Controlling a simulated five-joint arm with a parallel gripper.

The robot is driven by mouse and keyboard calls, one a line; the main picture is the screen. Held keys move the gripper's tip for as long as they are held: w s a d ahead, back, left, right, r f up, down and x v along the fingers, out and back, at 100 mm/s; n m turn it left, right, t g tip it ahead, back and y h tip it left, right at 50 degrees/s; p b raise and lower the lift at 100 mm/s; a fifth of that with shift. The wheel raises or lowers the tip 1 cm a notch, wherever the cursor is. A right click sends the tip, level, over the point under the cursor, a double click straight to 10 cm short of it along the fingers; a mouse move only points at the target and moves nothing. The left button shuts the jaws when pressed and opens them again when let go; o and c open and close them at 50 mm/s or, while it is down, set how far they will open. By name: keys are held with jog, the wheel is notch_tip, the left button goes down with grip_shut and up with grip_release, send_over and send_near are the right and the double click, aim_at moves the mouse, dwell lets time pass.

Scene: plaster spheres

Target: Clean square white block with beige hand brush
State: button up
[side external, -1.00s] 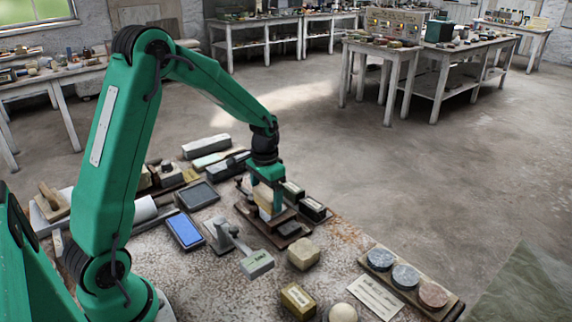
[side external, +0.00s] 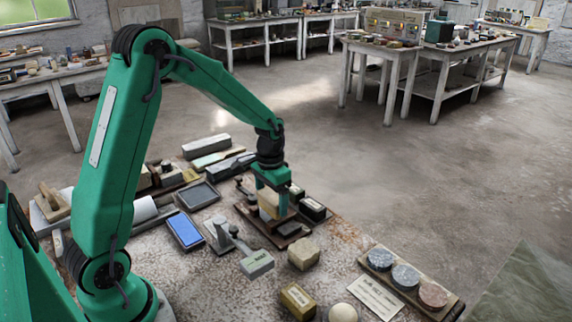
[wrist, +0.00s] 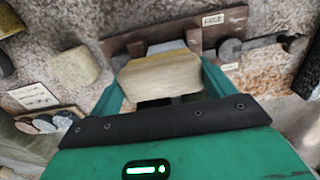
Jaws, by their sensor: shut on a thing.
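My gripper (side external: 271,208) is shut on a beige block-like thing, likely the beige hand brush (side external: 267,204). It hangs over a dark brown wooden board (side external: 262,230) near the far edge of the worktop. In the wrist view, the beige brush (wrist: 160,76) sits between my two green fingers (wrist: 161,88). A pale grey-white strip (wrist: 167,47) shows just beyond it; I cannot tell whether this is the white block or part of the brush. Contact below the brush is hidden.
A beige rounded block (side external: 303,254), a grey-headed tool (side external: 257,263) and a yellowish box (side external: 297,300) lie nearer. A blue pad (side external: 185,231) is left. Dark small boxes (side external: 313,209) stand close on the right. A board with three discs (side external: 406,276) is at right.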

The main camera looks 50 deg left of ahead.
jog(key=shift+d, duration=0.2)
jog(key=shift+d, duration=0.9)
jog(key=shift+a, duration=0.1)
jog(key=shift+a, duration=1)
jog(key=shift+a, duration=0.2)
jog(key=shift+a, duration=0.9)
jog(key=shift+d, duration=0.1)
jog(key=shift+d, duration=1)
jog(key=shift+d, duration=0.1)
